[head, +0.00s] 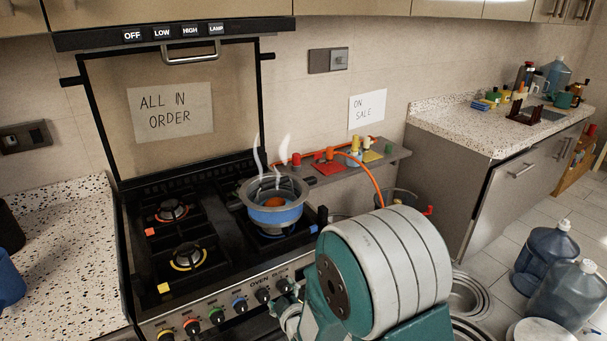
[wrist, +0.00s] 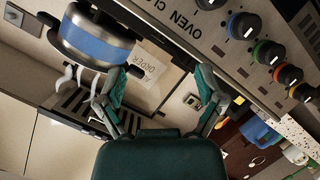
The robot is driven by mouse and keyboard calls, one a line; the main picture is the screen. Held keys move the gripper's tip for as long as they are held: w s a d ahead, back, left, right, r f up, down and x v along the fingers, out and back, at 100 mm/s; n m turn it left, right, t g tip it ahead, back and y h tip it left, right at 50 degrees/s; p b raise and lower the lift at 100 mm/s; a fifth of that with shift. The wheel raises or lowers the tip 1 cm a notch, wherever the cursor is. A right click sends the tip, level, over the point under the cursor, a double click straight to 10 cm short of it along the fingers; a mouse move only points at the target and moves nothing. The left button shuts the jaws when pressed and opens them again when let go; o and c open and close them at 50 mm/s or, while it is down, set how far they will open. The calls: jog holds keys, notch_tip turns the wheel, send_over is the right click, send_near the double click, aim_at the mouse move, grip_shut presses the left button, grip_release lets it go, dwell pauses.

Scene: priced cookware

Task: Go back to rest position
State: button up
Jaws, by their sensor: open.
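My gripper (wrist: 158,92) is open in the wrist view, its two teal and grey fingers spread with nothing between them.
Stove knobs (head: 241,305) line the front edge, close to my arm. A narrow shelf (head: 330,171) with small coloured items runs right of the stove. Speckled counters flank it.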

jog(key=s+d+r+m+g+h, duration=0.2)
jog(key=s+d+r+m, duration=0.1)
jog(key=d+r, duration=0.35)
jog(key=s+d+r+m+g+h, duration=0.1)
jog(key=s+d+r+m, duration=0.15)
jog(key=d+r, duration=0.35)
jog(key=s+d+r+m+g+h, duration=0.1)
jog(key=s+d+r+m+g, duration=0.1)
jog(key=s, duration=0.7)
jog(key=s+d+r+m+g+h, duration=0.1)
jog(key=s+d+r+m, duration=0.4)
jog(key=s, duration=0.5)
jog(key=shift+d+r+g+h, duration=0.2)
jog(key=shift+d+g+h, duration=0.1)
jog(key=shift+d+g, duration=0.4)
jog(key=shift+w+a, duration=0.1)
jog(key=shift+a, duration=0.05)
dwell(0.5)
